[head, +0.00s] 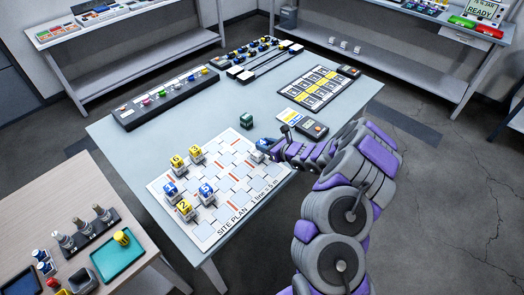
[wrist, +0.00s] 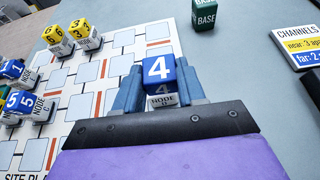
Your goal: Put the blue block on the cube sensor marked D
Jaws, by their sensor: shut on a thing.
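My gripper (head: 266,149) is at the right part of the site plan board (head: 222,160). In the wrist view my gripper (wrist: 158,88) is shut on a blue block marked 4 (wrist: 158,69), between its two blue-grey fingers. The block also shows in the head view (head: 263,142). A white cube sensor (wrist: 163,101) with the word NODE sits directly below the block; its letter is not readable. It shows in the head view (head: 257,156) too. Whether the block touches the sensor or is slightly above it, I cannot tell.
Several yellow and blue numbered blocks stand on cube sensors at the board's left, including blue 5 (head: 206,187) and yellow 3 (head: 196,150). A dark green BASE block (head: 246,120) stands behind the board. A channels card (head: 289,117) lies right of it.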

